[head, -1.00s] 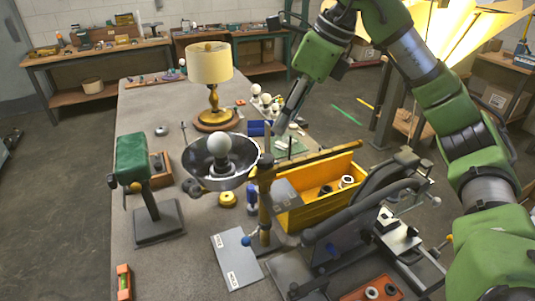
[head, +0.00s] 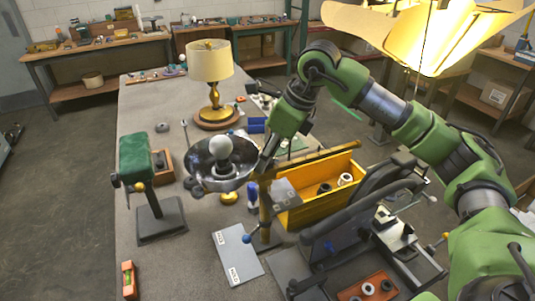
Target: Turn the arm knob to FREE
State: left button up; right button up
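A small blue ball (head: 247,239) on a short lever sits low at the front of a yellow-brown post (head: 265,215); it looks like the arm knob. Beside it lies a grey plate (head: 238,258) with two small white labels, too small to read surely. The ball is by the plate's upper right edge, nearer the upper label. A yellow-brown bar (head: 325,158) runs right from the post's top. A metal bowl-shaped shade (head: 203,180) with a white bulb stands left of the post. My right gripper (head: 264,166) points down at the post's top, well above the ball; its fingers are dark and unclear.
A yellow bin (head: 318,207) stands right of the post. A dark clamp-like fixture (head: 345,232) fills the front right. A green-headed stand (head: 135,160) is left; a table lamp (head: 212,70) stands behind. The table's front left (head: 180,265) is mostly clear.

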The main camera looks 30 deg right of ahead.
jog(key=c, duration=0.8)
jog(key=shift+w+n+b, duration=0.1)
jog(key=shift+n+b, duration=0.25)
jog(key=shift+n, duration=0.35)
jog(key=shift+r+n+g+y, duration=0.1)
jog(key=shift+n+g+y, duration=0.35)
jog(key=shift+n, duration=0.45)
jog(key=o, duration=0.8)
jog(key=v, duration=1.2)
